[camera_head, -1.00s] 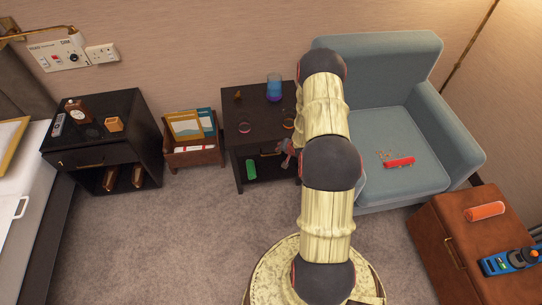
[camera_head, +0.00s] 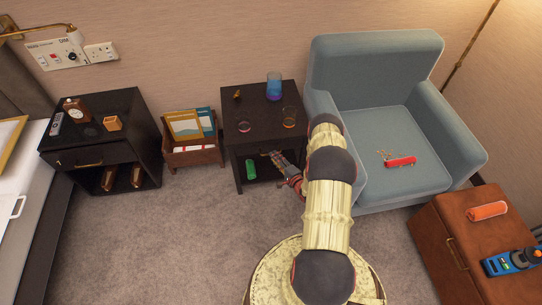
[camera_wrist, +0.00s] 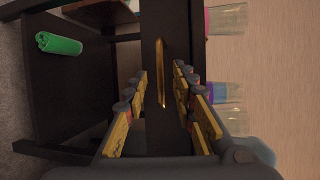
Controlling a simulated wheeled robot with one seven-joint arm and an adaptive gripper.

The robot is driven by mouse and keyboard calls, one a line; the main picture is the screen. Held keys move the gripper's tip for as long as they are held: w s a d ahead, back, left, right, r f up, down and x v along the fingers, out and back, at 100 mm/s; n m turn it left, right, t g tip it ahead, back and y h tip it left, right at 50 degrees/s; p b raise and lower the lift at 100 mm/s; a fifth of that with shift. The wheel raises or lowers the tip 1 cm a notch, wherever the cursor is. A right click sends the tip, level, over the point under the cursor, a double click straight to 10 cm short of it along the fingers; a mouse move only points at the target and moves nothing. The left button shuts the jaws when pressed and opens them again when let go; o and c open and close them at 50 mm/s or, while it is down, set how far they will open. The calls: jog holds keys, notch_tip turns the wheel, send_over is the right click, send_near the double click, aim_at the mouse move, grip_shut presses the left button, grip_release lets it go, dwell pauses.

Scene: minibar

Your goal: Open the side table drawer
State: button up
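The dark side table (camera_head: 232,93) stands in the middle of the head view, left of the armchair. Its drawer front appears closed. In the wrist view, turned sideways, the drawer front (camera_wrist: 153,35) carries a slim brass handle (camera_wrist: 163,72). My gripper (camera_wrist: 162,84) is open, with one finger on each side of the handle. The fingers appear apart from the handle, and the exact gap is unclear. In the head view my gripper (camera_head: 274,160) is small at the front right of the table, partly covering the drawer front.
Several glasses, including a blue one (camera_head: 274,88), stand on the tabletop. A green roll (camera_head: 251,169) lies on the open shelf below. The blue armchair (camera_head: 375,70) is close on the right, and a magazine box (camera_head: 190,157) is on the left. Carpet in front is clear.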

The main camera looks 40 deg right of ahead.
jog(key=shift+b+x, duration=0.5)
jog(key=shift+x, duration=1.6)
jog(key=shift+c, duration=0.2)
grip_shut()
